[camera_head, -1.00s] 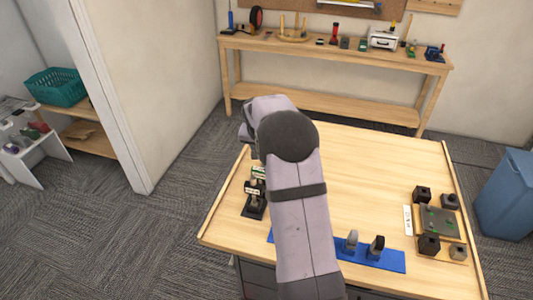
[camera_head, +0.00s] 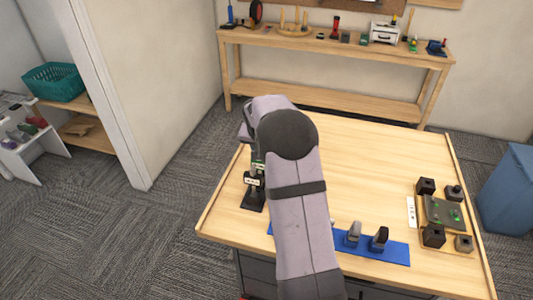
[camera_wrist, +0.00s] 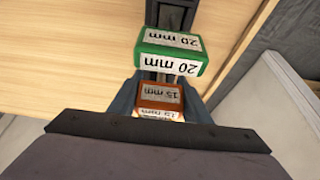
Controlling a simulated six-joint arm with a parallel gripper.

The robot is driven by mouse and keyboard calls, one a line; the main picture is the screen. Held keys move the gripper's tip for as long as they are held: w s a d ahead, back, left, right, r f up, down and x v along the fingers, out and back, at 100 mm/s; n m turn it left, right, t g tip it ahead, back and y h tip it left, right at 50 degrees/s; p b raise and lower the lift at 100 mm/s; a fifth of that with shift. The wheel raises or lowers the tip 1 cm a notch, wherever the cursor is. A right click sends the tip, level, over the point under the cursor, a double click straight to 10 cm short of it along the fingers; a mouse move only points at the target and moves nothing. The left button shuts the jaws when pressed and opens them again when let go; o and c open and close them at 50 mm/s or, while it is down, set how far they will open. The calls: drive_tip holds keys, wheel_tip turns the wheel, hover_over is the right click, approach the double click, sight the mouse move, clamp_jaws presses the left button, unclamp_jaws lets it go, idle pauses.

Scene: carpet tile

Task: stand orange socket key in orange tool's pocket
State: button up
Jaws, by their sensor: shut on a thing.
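In the wrist view, the orange socket key (camera_wrist: 160,97) shows as a small orange-brown block with a white "15 mm" label. It sits between the blue-grey fingers of my gripper (camera_wrist: 160,84), which is shut on it. A green "20 mm" block (camera_wrist: 170,52) lies just beyond it, close to the fingers. A dark stand (camera_wrist: 175,14) is partly seen behind the green block. In the head view, the black stand (camera_head: 253,199) with white labels is at the table's left side. I cannot tell which pocket is the orange tool's.
A blue strip (camera_head: 398,254) with upright grey and black pieces lies at the table's front. A board (camera_head: 445,213) with dark blocks and green dots is at the right. The table's middle is clear. A long bench (camera_head: 330,52) with tools stands at the back wall.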

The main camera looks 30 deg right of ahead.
drive_tip(key=shift+f, duration=0.1)
idle(0.3)
drive_tip(key=o, duration=1.5)
drive_tip(key=shift+c, duration=0.2)
drive_tip(key=b+v, duration=0.2)
drive_tip(key=v, duration=0.5)
drive_tip(key=shift+b, duration=0.35)
